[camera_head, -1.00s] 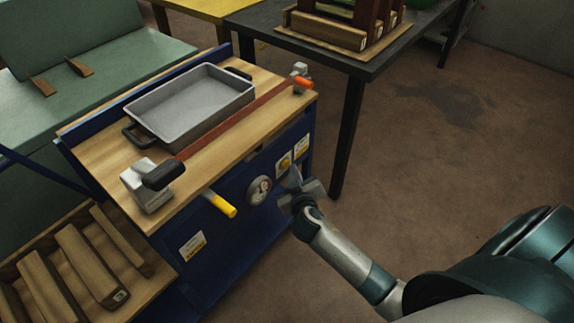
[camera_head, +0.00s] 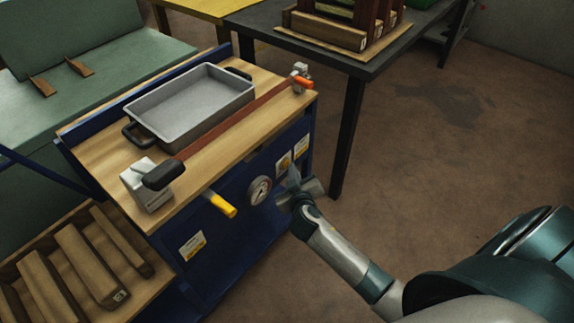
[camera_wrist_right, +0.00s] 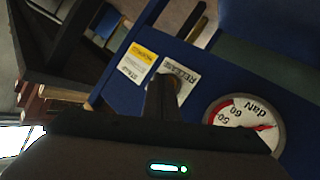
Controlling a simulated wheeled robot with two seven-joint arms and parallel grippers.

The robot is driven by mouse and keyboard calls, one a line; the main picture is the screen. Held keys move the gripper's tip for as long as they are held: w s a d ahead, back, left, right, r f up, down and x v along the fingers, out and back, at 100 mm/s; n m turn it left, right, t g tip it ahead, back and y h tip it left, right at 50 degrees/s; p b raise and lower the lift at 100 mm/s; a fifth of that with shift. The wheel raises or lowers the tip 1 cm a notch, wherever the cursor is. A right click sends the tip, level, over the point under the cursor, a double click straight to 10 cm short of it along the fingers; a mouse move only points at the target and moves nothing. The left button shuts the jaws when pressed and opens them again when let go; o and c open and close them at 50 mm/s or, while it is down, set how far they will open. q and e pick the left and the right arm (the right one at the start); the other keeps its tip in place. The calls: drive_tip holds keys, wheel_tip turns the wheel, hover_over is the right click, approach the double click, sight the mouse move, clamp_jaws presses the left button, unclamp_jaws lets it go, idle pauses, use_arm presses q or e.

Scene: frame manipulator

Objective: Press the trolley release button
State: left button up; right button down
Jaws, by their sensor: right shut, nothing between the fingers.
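The blue trolley front carries a white label with an orange-yellow spot (camera_head: 284,163), just left of my right gripper (camera_head: 292,181). In the right wrist view a label reading RELEASE (camera_wrist_right: 184,75) lies on the blue panel. My right gripper (camera_wrist_right: 161,92) is shut and empty, its dark fingertips overlapping the lower left part of that label. The button itself cannot be made out there; the fingers may hide it. Whether the fingertips touch the panel cannot be told. My left gripper is not in view.
A round gauge (camera_head: 259,190) and a yellow-ended lever (camera_head: 223,206) are on the trolley front. A grey tray (camera_head: 190,103) and a red bar with a black handle (camera_head: 163,175) are on top. A dark table (camera_head: 350,62) stands behind, with open floor to the right.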

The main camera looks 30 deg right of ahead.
drive_tip(key=shift+w, duration=0.15)
idle(0.3)
drive_tip(key=shift+s+d, duration=0.25)
drive_tip(key=shift+s, duration=0.55)
drive_tip(key=shift+s, duration=0.1)
drive_tip(key=s, duration=0.1)
drive_tip(key=s+d, duration=0.1)
drive_tip(key=s, duration=0.1)
drive_tip(key=s+d+p, duration=0.1)
drive_tip(key=shift+s, duration=0.25)
idle(0.8)
